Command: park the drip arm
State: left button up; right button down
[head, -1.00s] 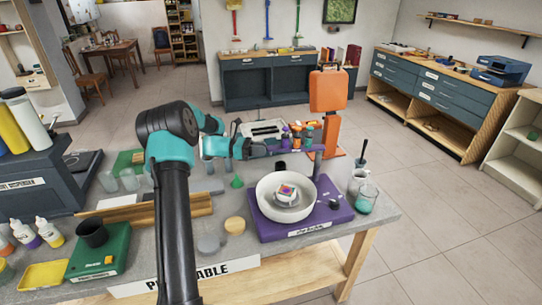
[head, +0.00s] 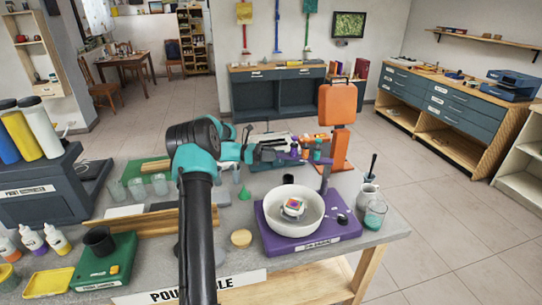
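The purple drip machine's base (head: 352,236) stands near the right end of the table, with a white bowl (head: 293,222) on it. A small block with a coloured top (head: 293,205) sits in the bowl. A purple post (head: 326,177) rises behind the bowl and carries the drip arm (head: 321,161), with small orange, teal and purple bottles along it. The drip arm points back and left, behind the bowl. My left gripper (head: 285,150) is at the drip arm's left end; its fingers are small and partly hidden, so contact and opening are unclear. My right gripper is out of view.
An orange stand (head: 337,105) rises close behind the drip arm. A jar of teal liquid (head: 375,215) and a cup with a brush (head: 369,190) stand right of the base. A green funnel (head: 244,193) and a round wooden disc (head: 241,238) lie to the left.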

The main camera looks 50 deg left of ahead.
pick_arm(q)
jog(key=o, duration=0.4)
jog(key=shift+c, duration=0.2)
jog(key=shift+r, duration=0.1)
jog(key=shift+r, duration=1.6)
jog(key=shift+s+d+r, duration=0.15)
jog(key=shift+d, duration=0.2)
jog(key=s+d+r, duration=0.1)
jog(key=s+d, duration=0.9)
jog(key=d, duration=0.1)
jog(key=shift+d, duration=0.2)
jog(key=shift+s+r, duration=0.1)
